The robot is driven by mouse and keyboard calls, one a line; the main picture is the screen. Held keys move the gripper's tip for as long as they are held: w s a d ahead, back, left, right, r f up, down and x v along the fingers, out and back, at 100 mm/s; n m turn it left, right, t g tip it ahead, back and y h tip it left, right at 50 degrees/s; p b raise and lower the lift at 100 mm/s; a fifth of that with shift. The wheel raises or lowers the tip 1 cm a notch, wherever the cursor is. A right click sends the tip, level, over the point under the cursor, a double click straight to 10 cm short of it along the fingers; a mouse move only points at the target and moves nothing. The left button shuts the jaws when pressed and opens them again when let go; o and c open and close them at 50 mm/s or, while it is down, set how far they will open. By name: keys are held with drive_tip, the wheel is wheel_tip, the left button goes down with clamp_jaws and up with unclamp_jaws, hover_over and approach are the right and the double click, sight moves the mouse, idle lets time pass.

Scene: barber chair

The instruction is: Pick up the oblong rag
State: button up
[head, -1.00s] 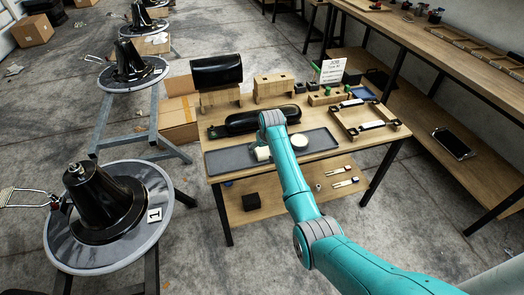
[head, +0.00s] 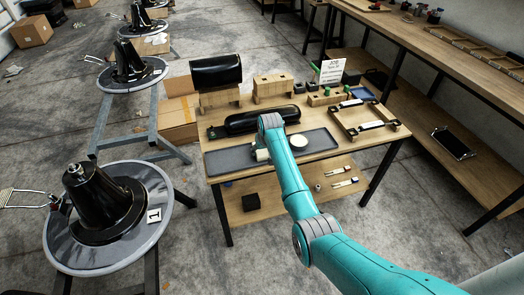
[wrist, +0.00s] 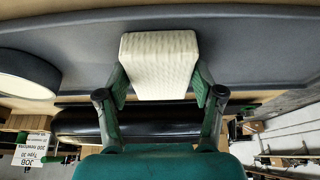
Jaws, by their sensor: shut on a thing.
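The oblong rag (wrist: 160,68) is white and ribbed and sits between my gripper's two fingers in the wrist view. My gripper (wrist: 160,88) is shut on it, with one finger pressed to each side. In the head view the rag (head: 261,155) shows as a small pale patch beside my wrist, over the grey tray (head: 228,160); my arm partly hides it. I cannot tell whether the rag still touches the tray.
A round white pad (head: 299,141) lies on the tray to the right. A long black cushion (head: 235,126) lies just behind the tray. A wooden frame (head: 365,123) stands at the table's right, and wooden blocks (head: 272,88) and a sign (head: 332,71) at the back.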

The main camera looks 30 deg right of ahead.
wheel_tip(320, 180, up, 10)
idle(0.5)
